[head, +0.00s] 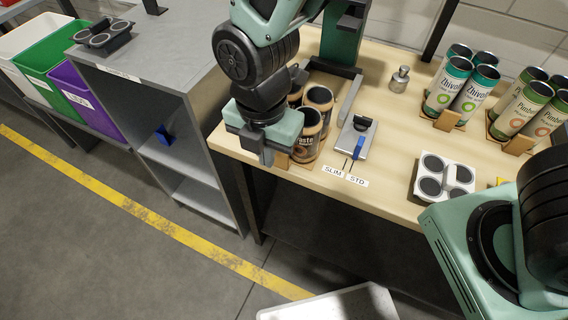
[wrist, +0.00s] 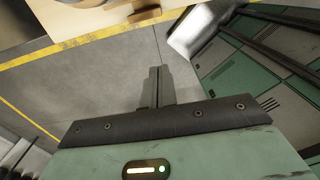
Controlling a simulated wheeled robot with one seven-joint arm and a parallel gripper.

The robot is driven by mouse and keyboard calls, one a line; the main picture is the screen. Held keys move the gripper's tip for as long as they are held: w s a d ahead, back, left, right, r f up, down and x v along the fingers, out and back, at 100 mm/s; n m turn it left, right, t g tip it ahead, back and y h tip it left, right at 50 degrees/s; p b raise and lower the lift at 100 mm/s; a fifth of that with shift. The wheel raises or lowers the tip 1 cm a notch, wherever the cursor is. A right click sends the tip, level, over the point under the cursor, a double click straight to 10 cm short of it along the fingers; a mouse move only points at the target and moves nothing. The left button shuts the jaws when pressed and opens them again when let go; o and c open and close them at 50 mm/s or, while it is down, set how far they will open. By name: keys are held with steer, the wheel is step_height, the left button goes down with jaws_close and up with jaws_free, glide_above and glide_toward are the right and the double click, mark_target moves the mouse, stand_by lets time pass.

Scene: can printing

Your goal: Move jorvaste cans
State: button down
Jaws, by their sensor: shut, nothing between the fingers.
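The jorvaste cans, orange-brown with black labels reading "...aste" (head: 307,132), stand in a group on the wooden bench near its left end; my gripper and wrist hide part of the group and most of the name. My gripper (head: 267,157) is shut and empty, pointing down in front of and left of the cans, near the bench's front edge. In the wrist view the closed fingers (wrist: 160,86) point over grey floor, with the bench edge at the top. I cannot tell whether the gripper touches a can.
A metal fixture with a blue lever (head: 358,146) stands right of the cans, behind SLIM and STD labels. A white four-cup holder (head: 443,181), teal Zhivo cans (head: 473,90) and green cans (head: 521,108) are further right. A grey shelf unit (head: 180,75) holds a dark cup tray (head: 103,33).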

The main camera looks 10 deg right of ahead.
mark_target(278, 164)
steer(key=f, duration=0.2)
steer(key=w+d+f+p, duration=0.1)
steer(key=f, duration=0.2)
steer(key=w+d+f, duration=0.1)
steer(key=f, duration=0.2)
steer(key=shift+w+f+p, duration=0.2)
steer(key=shift+p, duration=0.1)
steer(key=shift+w+d+f, duration=0.1)
steer(key=shift+w+d, duration=0.15)
steer(key=shift+w, duration=0.15)
steer(key=w+d, duration=0.4)
steer(key=w, duration=0.1)
steer(key=w+d, duration=0.4)
steer(key=w, duration=0.2)
steer(key=w+d, duration=0.5)
steer(key=shift+w, duration=0.25)
steer(key=shift+a, duration=0.1)
